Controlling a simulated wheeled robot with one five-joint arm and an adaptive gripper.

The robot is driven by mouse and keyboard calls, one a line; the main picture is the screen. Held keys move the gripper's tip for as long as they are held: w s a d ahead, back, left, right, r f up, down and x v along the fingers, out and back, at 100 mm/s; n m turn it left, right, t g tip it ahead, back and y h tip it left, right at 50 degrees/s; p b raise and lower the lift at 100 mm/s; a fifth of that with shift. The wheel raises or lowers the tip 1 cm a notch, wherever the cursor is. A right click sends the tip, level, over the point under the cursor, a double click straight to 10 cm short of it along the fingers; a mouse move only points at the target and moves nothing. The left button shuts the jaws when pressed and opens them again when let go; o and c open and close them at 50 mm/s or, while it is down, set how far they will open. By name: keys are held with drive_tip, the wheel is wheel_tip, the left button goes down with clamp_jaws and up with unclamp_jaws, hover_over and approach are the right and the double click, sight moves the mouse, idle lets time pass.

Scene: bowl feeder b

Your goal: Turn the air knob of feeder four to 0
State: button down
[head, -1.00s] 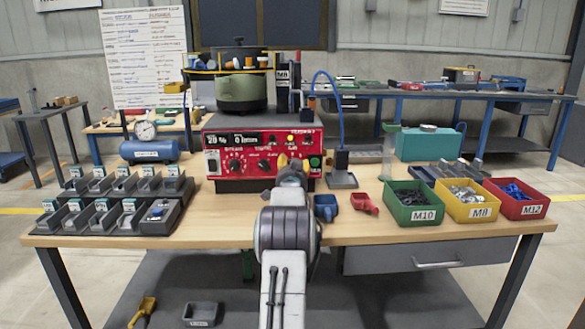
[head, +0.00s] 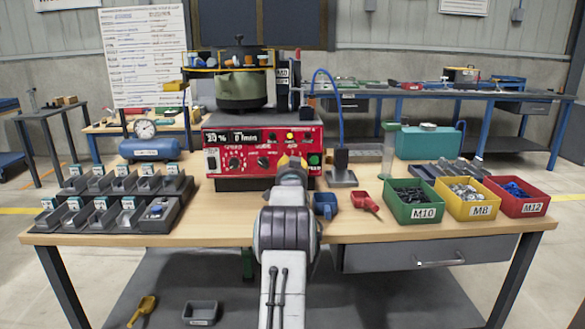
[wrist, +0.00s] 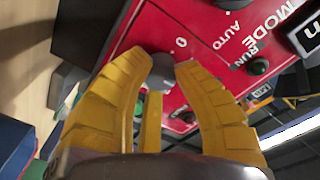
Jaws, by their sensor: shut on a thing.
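The feeder's red control box (head: 222,145) stands at the back middle of the table, with a lit display and several knobs on its front. My gripper (head: 290,163) is at the lower right of this front and hides part of it. In the wrist view, the yellow fingers of my gripper (wrist: 162,72) are closed around a grey knob (wrist: 158,84) on the red panel (wrist: 140,35). A "0" mark shows just beyond the knob. The knob's name and pointer are hidden or too small to read.
A green bowl (head: 240,92) sits on top of the box. Blue (head: 325,206) and red (head: 364,201) scoops lie right of my arm, and a green bin (head: 412,212) stands farther right.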

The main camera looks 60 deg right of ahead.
drive_tip(key=shift+w+n+b, duration=0.1)
drive_tip(key=shift+n+b, duration=2.3)
drive_tip(key=shift+b, duration=0.35)
drive_tip(key=c, duration=0.9)
unclamp_jaws()
drive_tip(key=shift+w, duration=0.1)
drive_tip(key=v, duration=1.2)
drive_tip(key=shift+f, duration=0.2)
